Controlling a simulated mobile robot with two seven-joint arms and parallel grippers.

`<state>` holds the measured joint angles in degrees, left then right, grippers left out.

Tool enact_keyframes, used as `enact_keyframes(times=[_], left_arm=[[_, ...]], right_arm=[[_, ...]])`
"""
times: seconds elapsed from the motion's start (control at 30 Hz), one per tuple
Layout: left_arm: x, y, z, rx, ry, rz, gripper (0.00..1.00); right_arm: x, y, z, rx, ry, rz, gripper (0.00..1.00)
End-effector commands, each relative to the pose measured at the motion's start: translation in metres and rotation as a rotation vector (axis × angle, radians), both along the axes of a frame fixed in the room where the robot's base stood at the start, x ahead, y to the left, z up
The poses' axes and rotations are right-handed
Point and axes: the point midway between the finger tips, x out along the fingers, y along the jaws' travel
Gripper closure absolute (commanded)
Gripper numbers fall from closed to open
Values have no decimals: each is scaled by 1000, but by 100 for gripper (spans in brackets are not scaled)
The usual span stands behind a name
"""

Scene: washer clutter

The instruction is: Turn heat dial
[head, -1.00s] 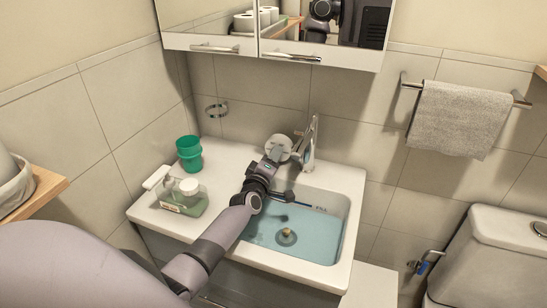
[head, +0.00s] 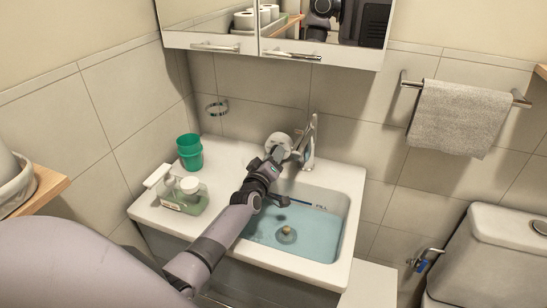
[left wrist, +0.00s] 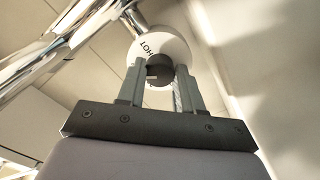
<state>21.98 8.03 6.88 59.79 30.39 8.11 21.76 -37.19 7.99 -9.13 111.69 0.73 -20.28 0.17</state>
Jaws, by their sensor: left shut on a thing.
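The heat dial (head: 279,140) is a pale round disc on the wall behind the sink, just left of the chrome faucet. In the left wrist view the heat dial (left wrist: 166,45) shows the letters HOT on its face and a dark knob (left wrist: 160,73) at its middle. My left gripper (head: 277,153) reaches over the sink to the dial. In the left wrist view my left gripper (left wrist: 160,80) has its two fingers on either side of the knob, shut on it. The fingers hide part of the knob. My right gripper is not in view.
The chrome faucet (head: 312,145) stands close right of the dial. The sink basin (head: 325,235) below holds bluish water. A green cup (head: 189,153) and a soap bottle (head: 184,197) stand on the left counter. A mirror cabinet (head: 212,45) hangs above.

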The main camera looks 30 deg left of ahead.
Motion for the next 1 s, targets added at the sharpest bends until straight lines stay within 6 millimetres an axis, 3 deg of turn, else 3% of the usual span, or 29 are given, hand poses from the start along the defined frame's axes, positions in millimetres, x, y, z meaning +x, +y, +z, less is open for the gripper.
enact_keyframes(times=[0.17,0.2,0.23,0.27,0.67,1.0], left_arm=[[0,0,-1,-1,1,0,95],[0,0,-1,-1,1,0,52],[0,0,-1,-1,1,0,42],[0,0,-1,-1,1,0,39],[-4,-2,-1,-2,0,-1,39],[-38,-10,-2,-3,1,-1,39]], right_arm=[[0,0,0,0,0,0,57],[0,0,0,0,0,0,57],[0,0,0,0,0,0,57],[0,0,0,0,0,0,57],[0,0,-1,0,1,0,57],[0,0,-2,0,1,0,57]])
